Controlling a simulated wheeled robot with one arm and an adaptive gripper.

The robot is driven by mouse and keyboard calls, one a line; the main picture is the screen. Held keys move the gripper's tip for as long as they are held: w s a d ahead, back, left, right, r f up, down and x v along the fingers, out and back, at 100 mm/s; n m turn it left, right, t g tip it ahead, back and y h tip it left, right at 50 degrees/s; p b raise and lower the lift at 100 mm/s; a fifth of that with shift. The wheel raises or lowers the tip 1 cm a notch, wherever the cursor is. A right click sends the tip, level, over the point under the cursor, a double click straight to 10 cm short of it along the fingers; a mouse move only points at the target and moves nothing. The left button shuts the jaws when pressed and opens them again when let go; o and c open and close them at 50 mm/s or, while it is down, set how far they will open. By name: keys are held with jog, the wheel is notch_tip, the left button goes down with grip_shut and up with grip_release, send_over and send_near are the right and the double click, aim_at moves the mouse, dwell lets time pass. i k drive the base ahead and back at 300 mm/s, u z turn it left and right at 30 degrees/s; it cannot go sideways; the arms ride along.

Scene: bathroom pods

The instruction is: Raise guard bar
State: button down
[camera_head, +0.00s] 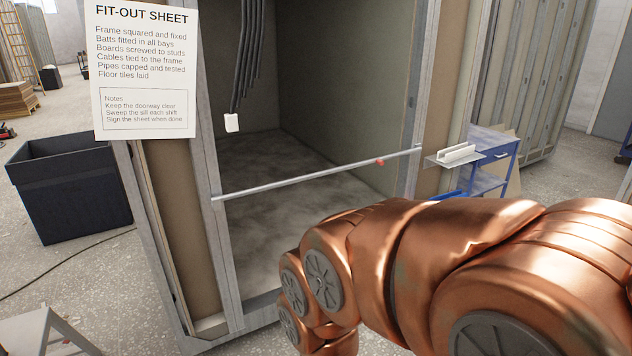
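The guard bar (290,181) is a thin grey metal rail across the doorway of the pod. It slopes in the picture from its left end at the left door post up to its right end at the right door post. A small red part (380,162) sits on it, right of its middle. My copper-coloured arm fills the lower right, in front of the pod and below the bar in the picture. My gripper is not visible, so what it holds is hidden.
A fit-out sheet (143,65) hangs on the left of the pod frame. A small shelf (440,161) with a white channel piece (457,153) juts out right of the doorway. A blue cart (497,150) stands behind it. A dark bin (70,190) stands at left; cables (248,50) hang inside.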

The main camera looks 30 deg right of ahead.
aim_at(379, 160)
jog(key=z, duration=0.3)
jog(key=i, duration=1.6)
jog(key=z, duration=0.25)
